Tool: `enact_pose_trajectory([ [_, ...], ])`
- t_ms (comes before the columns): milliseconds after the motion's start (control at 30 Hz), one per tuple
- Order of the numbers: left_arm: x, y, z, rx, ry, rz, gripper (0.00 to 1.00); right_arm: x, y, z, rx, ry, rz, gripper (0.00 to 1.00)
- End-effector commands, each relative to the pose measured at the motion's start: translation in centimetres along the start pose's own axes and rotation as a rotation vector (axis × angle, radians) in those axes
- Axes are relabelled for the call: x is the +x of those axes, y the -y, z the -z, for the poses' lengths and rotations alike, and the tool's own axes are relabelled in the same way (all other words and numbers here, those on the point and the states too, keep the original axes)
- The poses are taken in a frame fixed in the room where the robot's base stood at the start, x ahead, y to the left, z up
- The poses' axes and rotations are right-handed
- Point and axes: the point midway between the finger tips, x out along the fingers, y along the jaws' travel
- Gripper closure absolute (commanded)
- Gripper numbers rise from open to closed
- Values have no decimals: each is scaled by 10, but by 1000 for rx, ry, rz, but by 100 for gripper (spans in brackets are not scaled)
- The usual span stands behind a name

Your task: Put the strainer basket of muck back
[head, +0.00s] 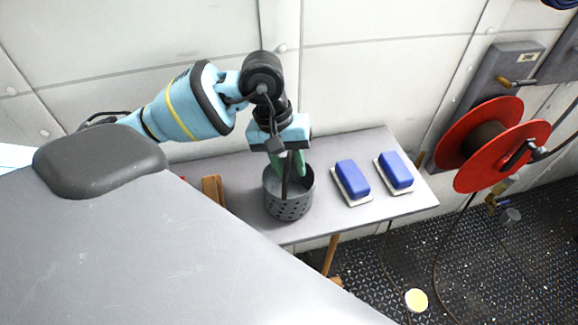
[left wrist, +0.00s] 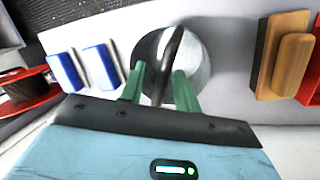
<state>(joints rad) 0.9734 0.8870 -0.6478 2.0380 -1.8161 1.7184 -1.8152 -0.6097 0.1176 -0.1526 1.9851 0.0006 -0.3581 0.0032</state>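The strainer basket (head: 289,207) is a dark grey perforated cylinder standing upright on the grey bench (head: 355,222) against the wall. Its dark arched handle (left wrist: 166,62) rises from the rim. My left gripper (head: 287,168) points down over the basket. In the left wrist view its green fingers (left wrist: 160,72) stand apart on either side of the handle, with a gap showing, so it is open around it. The basket's inside (left wrist: 195,60) looks grey; I cannot make out any muck. My right gripper is not in view.
Two blue blocks on pale bases (head: 353,178) (head: 396,170) lie on the bench right of the basket. A wooden block (head: 213,190) is just left of it. A red hose reel (head: 480,140) hangs on the right wall. The dark studded floor lies below right.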

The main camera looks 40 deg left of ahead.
Motion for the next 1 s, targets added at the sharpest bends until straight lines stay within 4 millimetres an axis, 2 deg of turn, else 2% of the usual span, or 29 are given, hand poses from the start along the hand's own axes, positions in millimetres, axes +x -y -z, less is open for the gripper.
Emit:
enact_pose_trajectory([
  [300,-61,0,1,-1,-2,-1,68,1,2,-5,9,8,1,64],
  [500,-94,0,1,-1,1,0,68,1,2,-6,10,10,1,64],
  [700,-109,0,0,-1,2,1,68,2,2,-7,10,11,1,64],
  [1000,-111,0,0,-1,3,1,68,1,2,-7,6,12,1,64],
])
